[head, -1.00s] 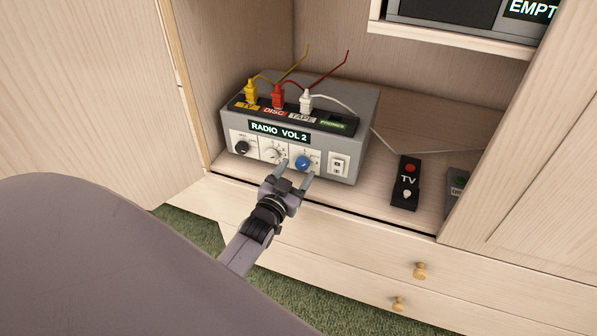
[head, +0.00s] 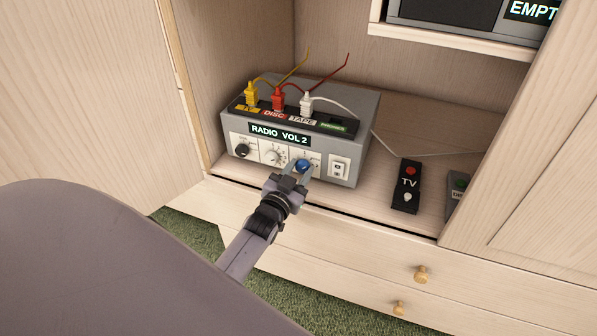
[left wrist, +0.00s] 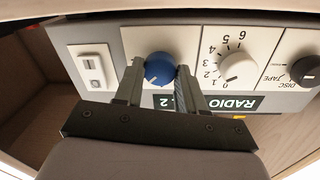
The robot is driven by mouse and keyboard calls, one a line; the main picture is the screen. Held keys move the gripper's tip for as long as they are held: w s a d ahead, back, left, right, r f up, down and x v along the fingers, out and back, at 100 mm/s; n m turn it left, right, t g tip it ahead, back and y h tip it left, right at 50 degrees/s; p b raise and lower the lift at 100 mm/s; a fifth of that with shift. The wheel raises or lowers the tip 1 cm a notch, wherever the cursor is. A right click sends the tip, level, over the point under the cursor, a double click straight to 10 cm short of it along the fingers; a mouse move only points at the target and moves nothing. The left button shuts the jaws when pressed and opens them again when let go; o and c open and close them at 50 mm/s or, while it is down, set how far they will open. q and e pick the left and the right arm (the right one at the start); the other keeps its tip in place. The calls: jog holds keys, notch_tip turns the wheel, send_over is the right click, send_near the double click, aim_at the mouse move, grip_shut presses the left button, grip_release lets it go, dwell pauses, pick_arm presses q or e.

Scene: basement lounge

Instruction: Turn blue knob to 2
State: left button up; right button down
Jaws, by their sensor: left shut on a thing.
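The fingers hide part of the panel, and I cannot read the knob's scale. The display (head: 280,134) reads "RADIO VOL 2". My right gripper is not in view.
Left of the blue knob are a white numbered knob (head: 273,157) and a black knob (head: 243,150); a rocker switch (head: 338,168) is at its right. Yellow, red and white plugs sit on top.

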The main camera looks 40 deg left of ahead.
pick_arm(q)
jog(key=shift+m, duration=0.7)
jog(key=shift+m+p, duration=0.4)
jog(key=shift+m, duration=0.8)
jog(key=m, duration=0.4)
jog(key=shift+d+g, duration=0.1)
jog(key=shift+g, duration=0.3)
jog(key=shift+f+m, duration=0.1)
jog(key=shift+m, duration=0.3)
jog(key=o, duration=1.1)
jog(key=shift+c, duration=0.2)
jog(key=shift+s, duration=0.1)
